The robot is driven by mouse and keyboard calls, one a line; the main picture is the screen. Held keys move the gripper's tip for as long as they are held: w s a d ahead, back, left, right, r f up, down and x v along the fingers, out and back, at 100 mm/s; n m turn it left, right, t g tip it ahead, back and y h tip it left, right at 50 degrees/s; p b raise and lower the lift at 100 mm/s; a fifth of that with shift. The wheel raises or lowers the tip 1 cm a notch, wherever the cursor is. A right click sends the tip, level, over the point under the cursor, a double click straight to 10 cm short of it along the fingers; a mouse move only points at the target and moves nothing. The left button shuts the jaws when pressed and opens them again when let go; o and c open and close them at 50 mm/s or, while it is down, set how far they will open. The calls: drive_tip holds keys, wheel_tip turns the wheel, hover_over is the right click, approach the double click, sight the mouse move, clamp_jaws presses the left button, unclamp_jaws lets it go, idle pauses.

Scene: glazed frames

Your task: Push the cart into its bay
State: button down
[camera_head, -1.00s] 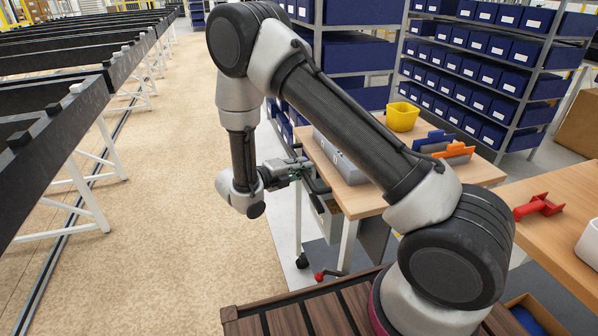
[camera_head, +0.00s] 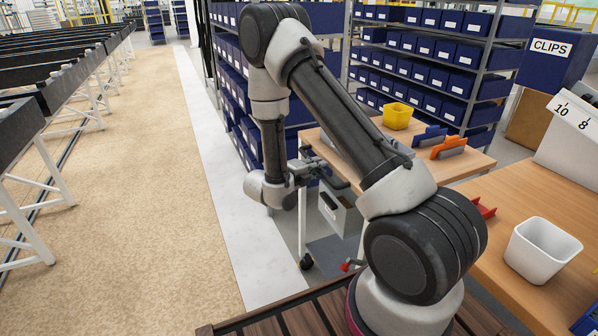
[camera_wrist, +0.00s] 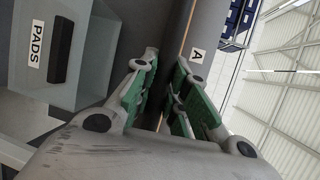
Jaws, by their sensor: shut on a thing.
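The cart (camera_head: 468,163) has a wooden top, pale legs and a black caster at its near left corner. A grey drawer unit (camera_head: 341,210) hangs under the top; its front, labelled PADS, shows in the wrist view (camera_wrist: 92,60). My gripper (camera_head: 312,172) is at the cart's near left edge, shut on what looks like its dark handle bar. In the wrist view my gripper (camera_wrist: 167,67) has its green-padded fingers on both sides of that edge, by a label A. The grip itself is partly hidden. I cannot pick out the bay with certainty.
A yellow bin (camera_head: 397,116) and an orange-handled tool (camera_head: 449,147) are on the cart. Racks of blue bins (camera_head: 440,75) stand behind. A wooden table (camera_head: 545,200) with a white bin (camera_head: 541,250) is at right. The tan floor (camera_head: 150,200) at left is clear.

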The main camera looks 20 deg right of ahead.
drive_tip(key=d, duration=0.9)
drive_tip(key=shift+d, duration=0.15)
drive_tip(key=c, duration=1.4)
unclamp_jaws()
drive_tip(key=shift+d, duration=0.15)
drive_tip(key=shift+s+a, duration=0.1)
drive_tip(key=shift+a, duration=0.4)
drive_tip(key=v, duration=1.1)
drive_tip(key=shift+s+r, duration=0.1)
